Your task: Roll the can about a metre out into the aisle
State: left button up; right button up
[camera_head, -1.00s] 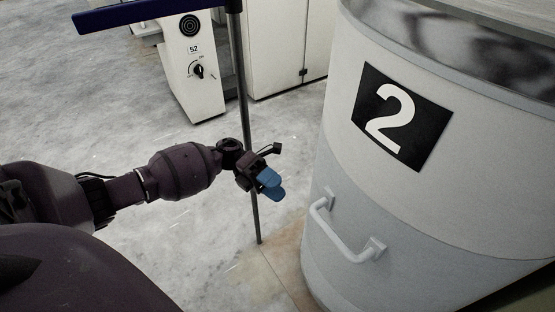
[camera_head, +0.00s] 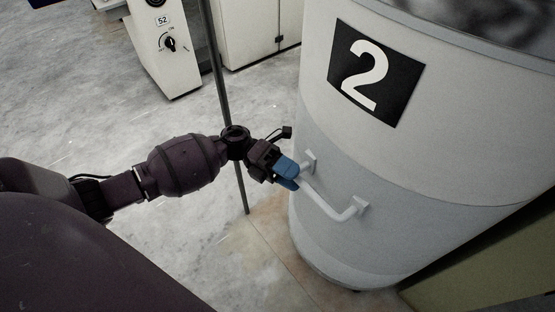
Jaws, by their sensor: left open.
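The can (camera_head: 420,160) is a large white and grey drum standing upright on the right. It bears a black plate with a white 2 (camera_head: 376,72) and a white bar handle (camera_head: 328,202) low on its side. Its foot shows just above the floor. My left gripper (camera_head: 290,178) has blue fingertips and is at the left end of the handle, overlapping it in the picture. It is open; I cannot tell whether it touches the handle. My right gripper is not in view.
A thin dark post (camera_head: 222,100) stands behind my left wrist. A white machine cabinet marked 52 (camera_head: 165,50) and a paler cabinet (camera_head: 255,30) stand at the back. A greenish surface (camera_head: 480,265) lies at lower right. Grey floor (camera_head: 70,90) is clear on the left.

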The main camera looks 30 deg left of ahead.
pick_arm(q)
jog(key=shift+d, duration=0.45)
grip_shut()
dwell(1.2)
